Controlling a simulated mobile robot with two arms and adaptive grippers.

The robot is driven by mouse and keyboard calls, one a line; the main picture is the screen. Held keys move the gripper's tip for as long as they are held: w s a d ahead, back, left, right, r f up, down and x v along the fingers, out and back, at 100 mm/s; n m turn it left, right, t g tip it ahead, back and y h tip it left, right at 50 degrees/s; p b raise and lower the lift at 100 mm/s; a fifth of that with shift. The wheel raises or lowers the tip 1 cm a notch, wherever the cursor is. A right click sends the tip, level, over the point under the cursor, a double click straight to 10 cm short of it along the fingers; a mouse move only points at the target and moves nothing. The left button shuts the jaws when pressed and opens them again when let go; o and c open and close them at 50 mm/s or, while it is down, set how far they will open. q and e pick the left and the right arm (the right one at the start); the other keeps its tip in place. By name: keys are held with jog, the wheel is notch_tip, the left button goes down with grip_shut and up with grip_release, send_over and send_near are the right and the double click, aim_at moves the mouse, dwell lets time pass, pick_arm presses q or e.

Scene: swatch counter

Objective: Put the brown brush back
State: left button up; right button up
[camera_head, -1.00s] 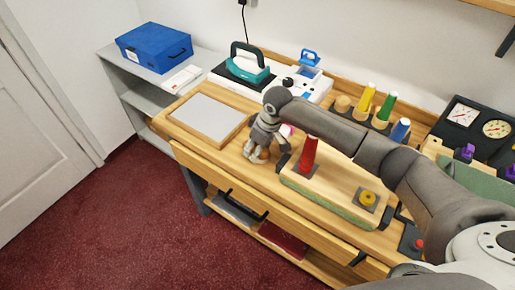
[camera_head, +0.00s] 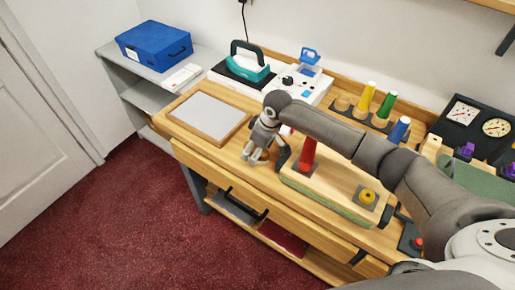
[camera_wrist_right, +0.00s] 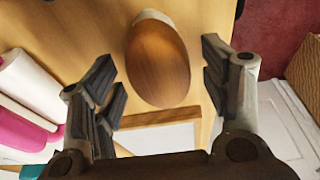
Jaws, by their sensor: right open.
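In the right wrist view a brown wooden oval, which looks like the top of the brown brush (camera_wrist_right: 158,65), shows with a pale part at its far end. My right gripper (camera_wrist_right: 162,82) is open, with a finger on each side of the brush and visible gaps to both. In the head view my right gripper (camera_head: 256,155) points down over the wooden counter, beside the grey board; the brush is mostly hidden there. My left gripper is not in view.
A grey board with a wooden rim (camera_head: 208,117) lies left of the gripper. A red cone (camera_head: 307,155) stands close on its right. White and pink rolls (camera_wrist_right: 22,130) lie near the fingers. The counter's front edge is close.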

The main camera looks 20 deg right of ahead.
jog(key=b+v, duration=0.1)
jog(key=v, duration=1.1)
jog(key=shift+r, duration=0.2)
jog(key=shift+w, duration=0.1)
